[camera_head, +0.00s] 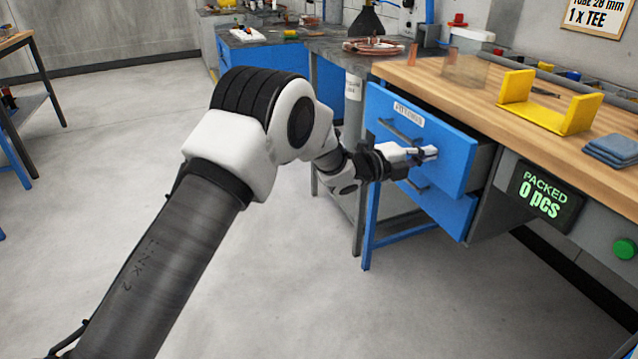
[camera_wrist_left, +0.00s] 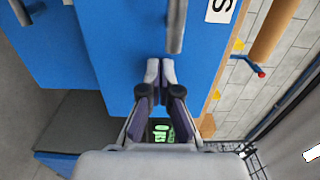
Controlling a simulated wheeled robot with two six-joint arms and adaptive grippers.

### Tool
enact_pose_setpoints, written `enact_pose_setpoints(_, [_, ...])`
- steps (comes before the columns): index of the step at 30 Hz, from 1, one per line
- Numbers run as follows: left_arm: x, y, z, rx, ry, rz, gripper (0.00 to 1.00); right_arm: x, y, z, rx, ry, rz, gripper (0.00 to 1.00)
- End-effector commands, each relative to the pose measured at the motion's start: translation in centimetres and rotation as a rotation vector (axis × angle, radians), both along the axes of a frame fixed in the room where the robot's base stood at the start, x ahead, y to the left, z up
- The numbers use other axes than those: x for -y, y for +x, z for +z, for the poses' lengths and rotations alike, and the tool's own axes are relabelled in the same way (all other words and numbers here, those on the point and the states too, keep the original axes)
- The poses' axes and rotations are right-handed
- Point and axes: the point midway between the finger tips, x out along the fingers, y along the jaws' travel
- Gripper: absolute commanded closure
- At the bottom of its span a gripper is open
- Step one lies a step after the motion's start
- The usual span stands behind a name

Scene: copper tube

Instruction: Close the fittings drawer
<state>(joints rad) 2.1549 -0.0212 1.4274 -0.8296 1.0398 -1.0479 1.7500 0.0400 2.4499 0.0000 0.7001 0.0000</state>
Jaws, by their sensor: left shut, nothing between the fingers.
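The fittings drawer (camera_head: 455,160) is the upper blue drawer under the wooden workbench, with a white label and a dark bar handle (camera_head: 400,131). It stands pulled out, its grey side showing behind the front. My left gripper (camera_head: 432,153) is shut and empty, in front of the drawer's front, right of the handle. In the left wrist view the shut fingertips (camera_wrist_left: 160,66) lie before the blue front, near the grey handle (camera_wrist_left: 177,25). I cannot tell whether they touch the front. My right gripper is not in view.
Another blue drawer (camera_head: 440,205) is below. On the wooden worktop (camera_head: 440,88) stand a yellow holder (camera_head: 545,112) and folded blue cloths (camera_head: 612,149). A dark display (camera_head: 545,190) reading "PACKED 0 pcs" and a green button (camera_head: 625,249) are at right. The floor at left is clear.

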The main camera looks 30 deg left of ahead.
Motion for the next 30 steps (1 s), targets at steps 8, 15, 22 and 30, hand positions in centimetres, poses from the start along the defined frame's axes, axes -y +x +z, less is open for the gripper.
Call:
enact_pose_setpoints(8, [3.1,3.6,0.0,0.001,0.002,-0.001,1.00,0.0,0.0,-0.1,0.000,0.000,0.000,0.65])
enact_pose_setpoints(15, [4.0,4.8,0.0,0.000,0.001,0.001,1.00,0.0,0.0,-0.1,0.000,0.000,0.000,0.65])
enact_pose_setpoints(22, [4.0,4.9,0.1,0.002,0.001,0.002,1.00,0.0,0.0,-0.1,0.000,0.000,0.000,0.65])
enact_pose_setpoints(30, [4.0,4.9,0.3,0.006,-0.001,0.002,1.00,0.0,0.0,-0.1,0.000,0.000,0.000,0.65])
